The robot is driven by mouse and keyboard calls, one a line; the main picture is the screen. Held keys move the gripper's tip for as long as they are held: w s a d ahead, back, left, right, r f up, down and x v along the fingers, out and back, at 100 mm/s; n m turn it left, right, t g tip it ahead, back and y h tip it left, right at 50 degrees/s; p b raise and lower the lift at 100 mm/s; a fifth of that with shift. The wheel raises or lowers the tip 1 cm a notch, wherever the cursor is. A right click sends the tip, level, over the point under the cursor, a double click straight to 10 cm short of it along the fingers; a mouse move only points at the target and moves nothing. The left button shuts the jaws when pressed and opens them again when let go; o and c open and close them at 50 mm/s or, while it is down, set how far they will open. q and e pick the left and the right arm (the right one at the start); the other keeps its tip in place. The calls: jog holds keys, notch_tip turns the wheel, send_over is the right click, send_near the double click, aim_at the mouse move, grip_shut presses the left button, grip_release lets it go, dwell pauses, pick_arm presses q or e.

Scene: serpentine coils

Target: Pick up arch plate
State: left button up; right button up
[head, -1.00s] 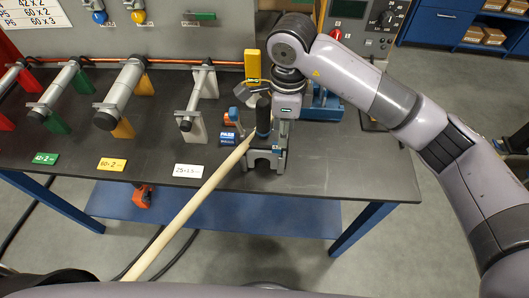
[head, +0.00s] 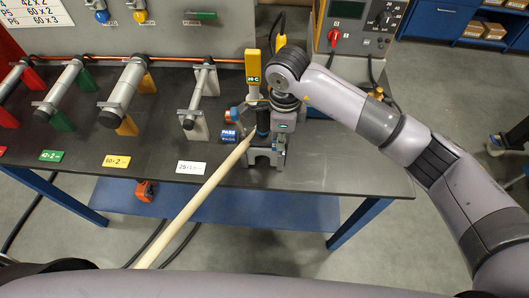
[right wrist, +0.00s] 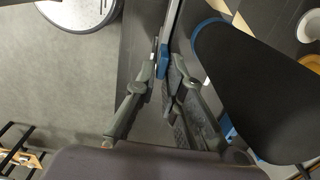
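A small grey arch-shaped piece (head: 263,157) stands on the dark bench beside a black upright cylinder (head: 263,122); I take it for the arch plate. My right gripper (head: 279,148) points down at its right side, very close to it; the arm hides part of the contact. In the right wrist view, the two fingers (right wrist: 163,75) angle in toward each other with a narrow gap at the tips. A small blue part (right wrist: 163,61) shows between or just behind the tips. Whether they grip anything is unclear. My left gripper is out of view.
A yellow upright tag (head: 253,67), blue PASS block (head: 229,137) and grey tube on stands (head: 200,95) are close by. The bench front (head: 330,180) is clear.

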grip_shut()
jog(key=shift+r, duration=0.1)
dwell(0.5)
